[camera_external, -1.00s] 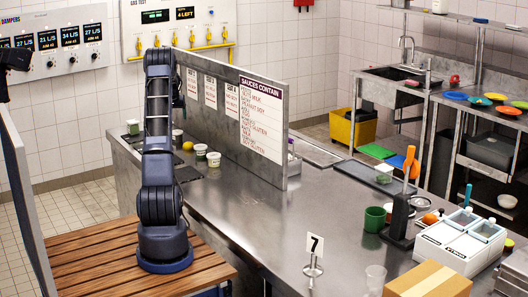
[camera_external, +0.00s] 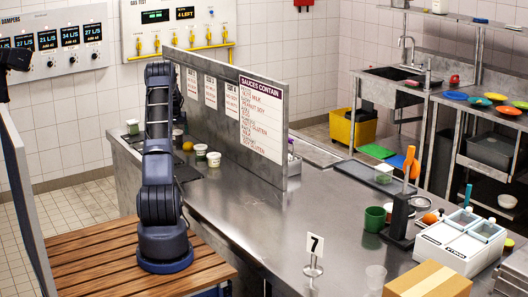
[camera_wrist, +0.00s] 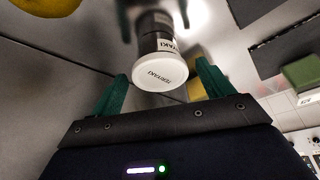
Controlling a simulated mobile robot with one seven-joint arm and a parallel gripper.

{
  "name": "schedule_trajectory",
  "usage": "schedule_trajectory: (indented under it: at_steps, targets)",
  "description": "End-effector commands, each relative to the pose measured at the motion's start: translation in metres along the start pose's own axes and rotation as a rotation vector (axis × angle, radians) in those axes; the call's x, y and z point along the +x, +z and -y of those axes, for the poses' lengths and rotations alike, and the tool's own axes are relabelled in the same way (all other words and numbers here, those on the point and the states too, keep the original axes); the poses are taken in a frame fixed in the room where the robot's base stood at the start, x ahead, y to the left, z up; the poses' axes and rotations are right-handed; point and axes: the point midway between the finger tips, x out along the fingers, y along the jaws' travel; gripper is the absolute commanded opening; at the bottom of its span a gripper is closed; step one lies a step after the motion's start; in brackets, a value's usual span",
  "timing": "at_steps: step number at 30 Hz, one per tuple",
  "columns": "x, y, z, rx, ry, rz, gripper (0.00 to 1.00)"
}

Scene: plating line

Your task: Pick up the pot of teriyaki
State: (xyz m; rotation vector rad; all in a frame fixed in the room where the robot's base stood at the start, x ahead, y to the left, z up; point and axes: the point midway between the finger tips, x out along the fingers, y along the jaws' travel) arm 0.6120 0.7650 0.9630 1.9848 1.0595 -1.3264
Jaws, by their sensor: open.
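The pot of teriyaki (camera_wrist: 160,72) has a white lid lettered "TERIYAKI" and a dark body with a pale label. In the wrist view it lies in the gap between the green fingers of my gripper (camera_wrist: 162,74), lid toward the camera. The fingers are apart, one on either side, with visible gaps to the lid. In the external view my arm hides my gripper. A small pot (camera_external: 178,135) shows beside the arm there, but its label cannot be read.
A green container (camera_external: 132,127) is left of my arm. The upright sauce sign board (camera_external: 230,110) runs close along the right.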

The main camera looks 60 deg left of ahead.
Motion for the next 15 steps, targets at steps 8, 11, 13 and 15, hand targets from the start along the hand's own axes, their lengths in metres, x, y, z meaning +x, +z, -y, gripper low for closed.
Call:
schedule_trajectory:
  at_steps: [8,11,13,15]
  targets:
    - [0.0139,0.0000,-0.0002,0.000,0.000,-0.001,0.80]
    - [0.0138,0.0001,-0.0001,0.000,0.000,-0.001,0.76]
    - [0.0137,0.0001,-0.0001,0.000,0.000,0.000,0.62]
    - [0.0137,0.0001,-0.0001,0.000,0.000,0.000,0.48]
